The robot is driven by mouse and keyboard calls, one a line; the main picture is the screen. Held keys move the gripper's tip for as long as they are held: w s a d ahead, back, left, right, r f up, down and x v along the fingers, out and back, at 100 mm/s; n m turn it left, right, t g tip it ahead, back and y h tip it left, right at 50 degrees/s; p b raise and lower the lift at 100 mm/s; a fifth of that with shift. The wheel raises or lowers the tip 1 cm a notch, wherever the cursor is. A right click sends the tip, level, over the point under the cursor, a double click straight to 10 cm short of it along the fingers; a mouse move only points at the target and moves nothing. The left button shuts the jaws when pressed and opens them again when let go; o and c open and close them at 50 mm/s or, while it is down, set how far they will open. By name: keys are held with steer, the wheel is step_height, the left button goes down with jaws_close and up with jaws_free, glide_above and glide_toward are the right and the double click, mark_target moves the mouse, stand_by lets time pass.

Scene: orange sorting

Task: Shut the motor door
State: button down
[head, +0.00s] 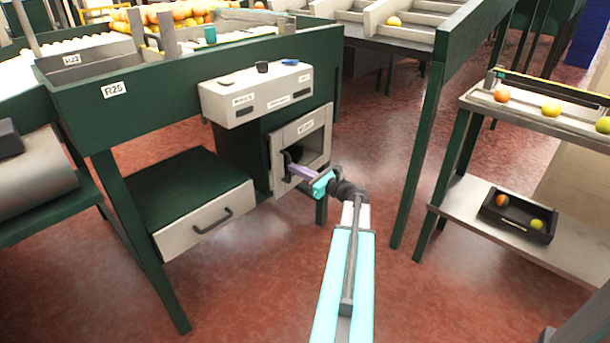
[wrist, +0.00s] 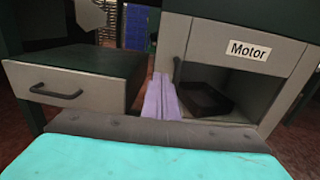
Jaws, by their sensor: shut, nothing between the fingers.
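The motor compartment (head: 312,124) is a pale grey frame under the green bench, and its dark opening shows. In the wrist view the frame carries the label "Motor" (wrist: 248,50), and a dark tray-like object sits inside. A narrow pale panel with a dark upright handle (wrist: 177,72) stands at the left side of the opening. It looks like the door, open; its full face is hidden. My gripper (head: 291,169) is shut and empty, its purple fingers (wrist: 163,82) close to the handle and the opening's left side. Whether they touch the panel, I cannot tell.
A drawer with a dark handle (head: 212,221) juts out left of the compartment, near my gripper. A pale control box (head: 257,94) hangs above. A green bench leg (head: 417,160) stands to the right. The red floor (head: 250,285) in front is clear.

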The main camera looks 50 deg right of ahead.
mark_target(275, 159)
steer(key=shift+w+b, duration=0.35)
steer(key=shift+w, duration=3.05)
